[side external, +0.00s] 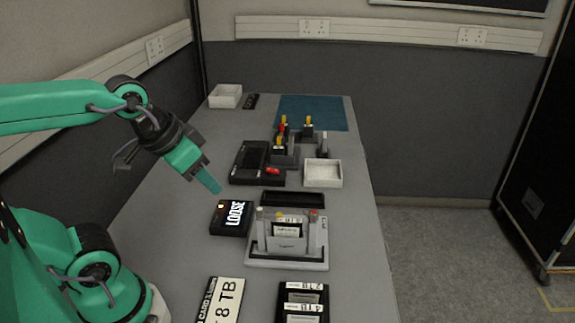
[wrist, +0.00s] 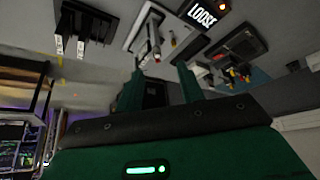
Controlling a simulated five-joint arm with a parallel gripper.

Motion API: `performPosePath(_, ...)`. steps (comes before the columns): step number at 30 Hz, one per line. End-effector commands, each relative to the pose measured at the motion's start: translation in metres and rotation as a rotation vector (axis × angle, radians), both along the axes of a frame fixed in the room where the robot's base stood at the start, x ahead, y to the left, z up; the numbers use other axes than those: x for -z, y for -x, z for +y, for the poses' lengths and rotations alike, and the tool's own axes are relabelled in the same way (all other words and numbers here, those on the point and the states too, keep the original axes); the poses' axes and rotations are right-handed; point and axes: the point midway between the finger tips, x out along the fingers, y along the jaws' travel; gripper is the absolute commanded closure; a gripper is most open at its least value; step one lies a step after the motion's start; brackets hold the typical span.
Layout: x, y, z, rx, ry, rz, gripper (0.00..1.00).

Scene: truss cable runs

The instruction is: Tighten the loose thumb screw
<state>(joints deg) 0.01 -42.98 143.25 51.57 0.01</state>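A black box (side external: 231,217) shows the word LOOSE in lit white letters. It also shows in the wrist view (wrist: 203,14), with an orange light beside it. A grey fixture (side external: 287,262) next to it holds a labelled dark card. Small pale (side external: 259,211) and red (side external: 314,213) tips stand at its left and right ends; I cannot tell which is a thumb screw. In the wrist view a post with a red tip (wrist: 156,57) stands on this fixture. My gripper (side external: 211,183) is in the air, above and left of the black box. Its fingers are apart and nothing shows held between them.
Dark cards marked 2TB and 4TB (side external: 302,303) and an 8TB sign (side external: 222,300) lie at the near edge. Behind stand a black tray with a red item (side external: 262,165), a white bin (side external: 323,172) and several yellow-topped tools (side external: 308,122). The table's left side is clear.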

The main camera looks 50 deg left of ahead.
Motion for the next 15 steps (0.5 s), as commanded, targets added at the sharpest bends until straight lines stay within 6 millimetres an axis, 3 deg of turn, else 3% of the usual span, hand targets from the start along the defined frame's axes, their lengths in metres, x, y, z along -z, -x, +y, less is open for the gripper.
performPosePath(15, -0.0023, -0.0047, -0.0014, 0.031, -0.013, 0.012, 0.59)
